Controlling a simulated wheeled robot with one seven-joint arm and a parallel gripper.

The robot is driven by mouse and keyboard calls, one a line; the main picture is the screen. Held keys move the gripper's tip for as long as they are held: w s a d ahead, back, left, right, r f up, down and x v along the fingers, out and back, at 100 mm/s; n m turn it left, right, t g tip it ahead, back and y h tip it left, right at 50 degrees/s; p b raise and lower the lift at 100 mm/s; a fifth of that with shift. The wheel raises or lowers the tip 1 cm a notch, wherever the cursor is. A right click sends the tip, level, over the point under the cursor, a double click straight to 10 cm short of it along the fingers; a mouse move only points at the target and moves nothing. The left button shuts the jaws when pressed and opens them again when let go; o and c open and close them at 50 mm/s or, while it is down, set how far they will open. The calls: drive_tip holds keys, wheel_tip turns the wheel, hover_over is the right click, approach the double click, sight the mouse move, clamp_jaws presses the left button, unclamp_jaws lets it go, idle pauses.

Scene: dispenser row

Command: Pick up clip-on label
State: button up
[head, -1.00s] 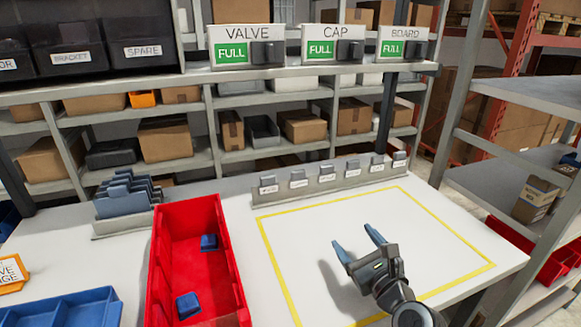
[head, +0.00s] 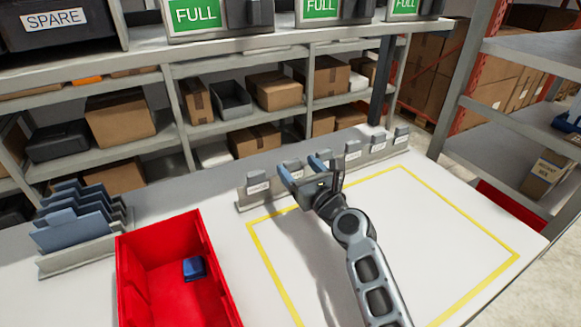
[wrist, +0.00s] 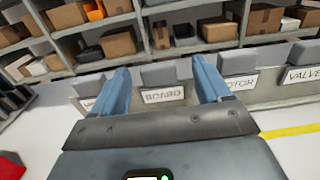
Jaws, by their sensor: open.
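Grey clip-on labels with white name strips stand in a row on a low grey rack (head: 248,203) at the back of the table. In the wrist view, one reading BOARD (wrist: 163,95) shows between my fingertips, with MOTOR (wrist: 238,84) and VALVE (wrist: 302,75) to its right. Another strip at left is partly hidden by a finger. My gripper (head: 303,168) is open at the rack, its blue fingers on either side of the BOARD label in the wrist view. I cannot tell whether the fingers reach around it or touch it. My gripper hides part of the row in the head view.
A red bin (head: 165,275) with a blue piece (head: 193,268) stands at left. A rack of blue-grey plates (head: 75,220) is behind it. The yellow-outlined area (head: 420,240) is clear except under my arm.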

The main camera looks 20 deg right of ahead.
sight(294, 163)
drive_tip(key=w, duration=0.1)
drive_tip(key=w+b, duration=0.2)
drive_tip(key=shift+w+a+f, duration=0.25)
drive_tip(key=shift+w+a, duration=0.05)
drive_tip(key=shift+a, duration=0.1)
drive_tip(key=shift+w+r+b, duration=0.15)
drive_tip(key=shift+w+b, duration=0.35)
drive_tip(key=shift+w, duration=0.2)
drive_tip(key=shift+c, duration=0.3)
drive_tip(key=c, duration=1)
drive_tip(key=shift+o, duration=0.2)
drive_tip(key=shift+r, duration=0.15)
